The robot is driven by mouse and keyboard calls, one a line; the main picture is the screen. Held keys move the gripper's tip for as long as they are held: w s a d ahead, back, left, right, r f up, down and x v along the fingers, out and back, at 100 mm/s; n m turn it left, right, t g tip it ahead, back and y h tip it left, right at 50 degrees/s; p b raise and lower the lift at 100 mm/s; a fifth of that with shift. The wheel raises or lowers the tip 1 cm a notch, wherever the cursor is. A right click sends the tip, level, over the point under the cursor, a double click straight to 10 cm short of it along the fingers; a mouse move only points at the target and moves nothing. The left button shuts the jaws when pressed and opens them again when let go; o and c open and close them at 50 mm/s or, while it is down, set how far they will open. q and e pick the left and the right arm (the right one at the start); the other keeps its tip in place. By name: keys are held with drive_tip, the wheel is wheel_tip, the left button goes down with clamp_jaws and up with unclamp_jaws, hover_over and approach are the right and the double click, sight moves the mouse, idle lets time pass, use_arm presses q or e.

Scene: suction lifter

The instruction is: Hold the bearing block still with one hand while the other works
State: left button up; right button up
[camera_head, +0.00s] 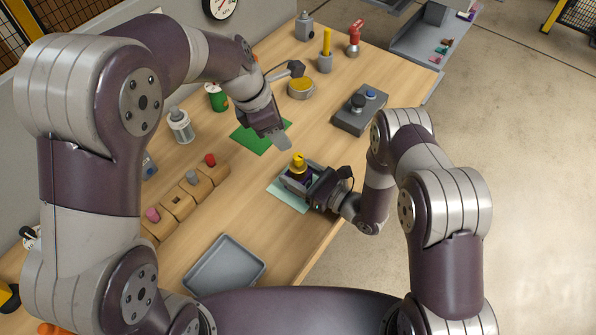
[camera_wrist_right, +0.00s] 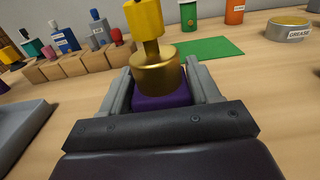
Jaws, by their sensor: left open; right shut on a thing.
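The purple bearing block (camera_wrist_right: 165,100) sits between the fingers of my right gripper (camera_head: 303,178), which is shut on it. In the head view the block is low over or on a pale green mat (camera_head: 287,197); contact is unclear. A brass round part (camera_wrist_right: 155,74) is on top of the block, with a yellow piece (camera_wrist_right: 145,20) rising from it. The yellow top also shows in the head view (camera_head: 298,160). My left gripper (camera_head: 280,142) is open, pointing down by the edge of a green mat (camera_head: 258,136), behind and left of the block. Its fingertips are apart from the yellow piece.
A wooden holder (camera_head: 178,203) with coloured plugs and a grey tray (camera_head: 225,266) lie left and front. A grease tin (camera_head: 300,88), a green can (camera_head: 217,97), a white bottle (camera_head: 180,126) and a grey control box (camera_head: 360,110) stand around. The table's right edge is close to the block.

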sight(298, 156)
idle(0.4)
use_arm(q)
drive_tip(key=o, duration=0.4)
drive_tip(key=shift+o, duration=0.8)
drive_tip(key=shift+w+d+m, duration=0.2)
drive_tip(key=shift+d+m, duration=0.1)
drive_tip(key=shift+d, duration=0.1)
drive_tip(key=shift+m+g+y, duration=0.3)
drive_tip(key=shift+g+y, duration=0.1)
drive_tip(key=shift+y, duration=0.1)
drive_tip(key=x, duration=1)
drive_tip(key=shift+w+d+f, duration=0.2)
drive_tip(key=shift+w+d, duration=0.05)
drive_tip(key=shift+d, duration=0.1)
drive_tip(key=c, duration=1.2)
